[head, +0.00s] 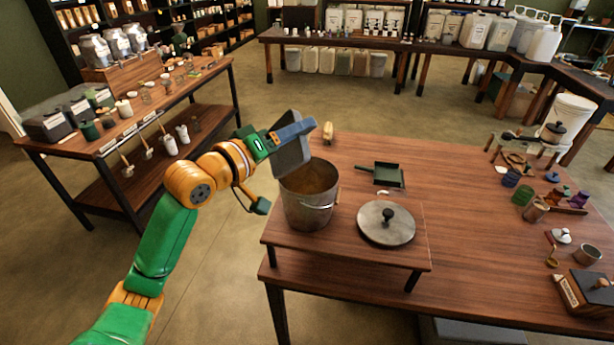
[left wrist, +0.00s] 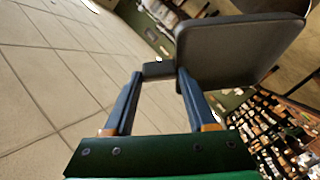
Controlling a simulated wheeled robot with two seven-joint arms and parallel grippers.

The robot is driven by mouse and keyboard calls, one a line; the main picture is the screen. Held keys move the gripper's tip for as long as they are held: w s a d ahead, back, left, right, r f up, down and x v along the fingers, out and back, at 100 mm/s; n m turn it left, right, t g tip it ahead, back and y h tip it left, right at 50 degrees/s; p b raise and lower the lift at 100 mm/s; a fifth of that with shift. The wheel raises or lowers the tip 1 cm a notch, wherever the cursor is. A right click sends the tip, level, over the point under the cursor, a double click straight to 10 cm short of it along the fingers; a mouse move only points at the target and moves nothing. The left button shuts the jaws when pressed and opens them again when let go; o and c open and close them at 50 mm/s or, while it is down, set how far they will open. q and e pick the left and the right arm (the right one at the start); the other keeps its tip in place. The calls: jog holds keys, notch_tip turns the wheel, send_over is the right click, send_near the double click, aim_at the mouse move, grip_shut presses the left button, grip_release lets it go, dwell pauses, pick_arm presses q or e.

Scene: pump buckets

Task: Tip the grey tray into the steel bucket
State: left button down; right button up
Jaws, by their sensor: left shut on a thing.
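The steel bucket (head: 308,207) stands upright and uncovered on a low wooden riser; its inside looks brownish. The grey tray (head: 291,158) is steeply tilted above the bucket's back left rim; I cannot tell whether it touches the rim. My left gripper (head: 304,128) is shut on the tray's handle and holds it up. In the left wrist view the tray (left wrist: 235,52) is seen past the two blue fingers (left wrist: 157,78), with its short handle (left wrist: 158,70) between them. The inside of the tray is hidden. My right gripper is not in view.
A round steel lid (head: 386,225) with a black knob lies right of the bucket on the riser (head: 345,246). Cups and small items crowd the table's right side.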

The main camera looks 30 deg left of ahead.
pick_arm(q)
jog(key=shift+r+g+y+p, duration=0.35)
jog(key=shift+r+p, duration=0.2)
jog(key=shift+p, duration=0.35)
notch_tip(320, 180, up, 2)
jog(key=shift+r+g, duration=0.2)
jog(key=shift+g, duration=0.15)
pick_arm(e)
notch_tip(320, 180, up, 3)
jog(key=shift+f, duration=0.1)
pick_arm(q)
jog(key=m+g+y, duration=0.1)
jog(key=g, duration=0.2)
jog(key=m+g+y, duration=0.1)
jog(key=g+y, duration=0.1)
jog(key=g, duration=0.2)
jog(key=m+g+y, duration=0.1)
jog(key=g+y, duration=0.1)
jog(key=g, duration=0.2)
jog(key=shift+d, duration=0.1)
jog(key=shift+s, duration=0.1)
